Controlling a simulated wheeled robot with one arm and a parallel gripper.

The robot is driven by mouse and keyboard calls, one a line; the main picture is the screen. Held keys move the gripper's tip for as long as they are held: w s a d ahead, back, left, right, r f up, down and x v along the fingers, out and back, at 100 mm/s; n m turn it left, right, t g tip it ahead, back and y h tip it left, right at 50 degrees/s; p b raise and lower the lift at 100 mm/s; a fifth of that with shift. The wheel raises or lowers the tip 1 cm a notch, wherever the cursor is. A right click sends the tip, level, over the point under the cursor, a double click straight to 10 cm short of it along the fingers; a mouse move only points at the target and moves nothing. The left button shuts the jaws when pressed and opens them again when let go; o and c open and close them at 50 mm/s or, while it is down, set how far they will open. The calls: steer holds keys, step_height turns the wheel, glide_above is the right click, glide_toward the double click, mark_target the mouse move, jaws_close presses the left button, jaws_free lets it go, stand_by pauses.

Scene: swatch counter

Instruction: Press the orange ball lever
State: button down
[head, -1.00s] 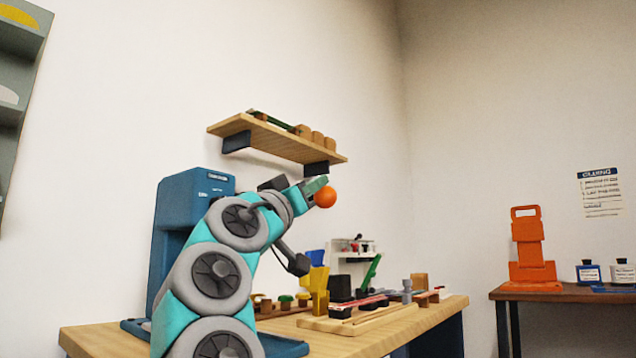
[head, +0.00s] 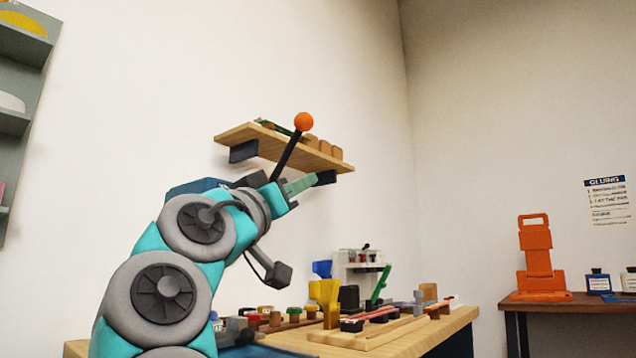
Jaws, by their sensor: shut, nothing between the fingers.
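The orange ball (head: 304,122) is at the top of a dark lever rod (head: 286,155) that slants up to the right. The rod's lower end is hidden behind my arm. My gripper (head: 302,184) is shut and empty, with pale green fingers pointing right. It is below the ball and beside the rod in the picture; I cannot tell whether it touches the rod. The blue machine (head: 195,186) behind my arm is mostly hidden.
A wooden wall shelf (head: 270,137) with small items is behind the ball. The wooden bench (head: 455,322) holds a yellow holder (head: 328,300) and several small tools. An orange stand (head: 537,262) is on a side table at right. Space above the ball is clear.

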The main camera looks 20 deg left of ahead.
steer(key=v, duration=0.3)
steer(key=shift+a, duration=0.15)
stand_by(0.5)
